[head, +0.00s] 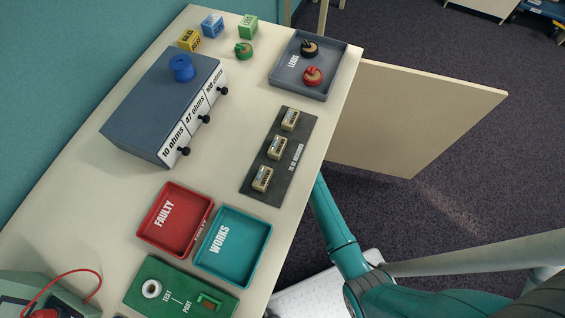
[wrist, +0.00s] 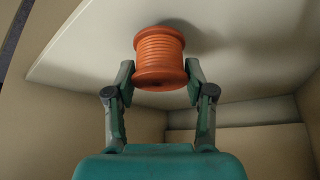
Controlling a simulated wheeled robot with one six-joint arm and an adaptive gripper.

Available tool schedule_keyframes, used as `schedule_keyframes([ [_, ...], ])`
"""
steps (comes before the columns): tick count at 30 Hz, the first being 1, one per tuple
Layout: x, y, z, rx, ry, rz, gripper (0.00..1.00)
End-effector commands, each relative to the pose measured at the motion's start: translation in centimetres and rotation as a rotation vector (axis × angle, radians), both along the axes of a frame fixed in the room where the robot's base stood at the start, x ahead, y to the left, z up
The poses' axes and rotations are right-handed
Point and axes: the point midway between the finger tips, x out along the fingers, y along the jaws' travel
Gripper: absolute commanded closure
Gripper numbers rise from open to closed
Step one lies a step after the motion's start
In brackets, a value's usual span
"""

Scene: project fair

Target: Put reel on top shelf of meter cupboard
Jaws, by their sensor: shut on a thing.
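An orange reel (wrist: 160,58) with a ribbed side is between the fingertips of my gripper (wrist: 160,78) in the wrist view. The gripper is shut on it from both sides. A pale flat panel (wrist: 80,50) lies close by the reel, with a shadow on it; I cannot tell whether they touch. Beige cupboard walls (wrist: 45,125) surround the gripper. In the head view my arm reaches down beside the table, and the gripper and orange reel are hidden. A beige panel (head: 415,115), which looks like an open door, stands out from the table's right side.
The table (head: 100,190) holds a dark drawer box (head: 150,100) with a blue reel (head: 181,67) on top, a red tray (head: 175,222), a teal tray (head: 232,245) and a grey leads tray (head: 288,75). Dark carpet (head: 470,170) lies open at the right.

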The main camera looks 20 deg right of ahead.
Motion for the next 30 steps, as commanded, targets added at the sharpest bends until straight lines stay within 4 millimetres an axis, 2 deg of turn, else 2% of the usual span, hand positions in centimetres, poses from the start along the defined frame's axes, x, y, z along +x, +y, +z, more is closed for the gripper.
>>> schedule_keyframes([
  [4,0.06,-0.02,-1.19,0.000,-0.001,0.000,0.84],
  [14,0.06,-0.03,-1.40,0.000,-0.002,0.000,0.84],
  [15,0.04,-0.03,-1.49,0.000,-0.002,0.000,0.44],
  [18,0.04,-0.03,-1.45,0.000,-0.002,0.000,0.21],
  [30,-0.10,-0.06,-1.00,0.000,-0.002,0.000,0.21],
])
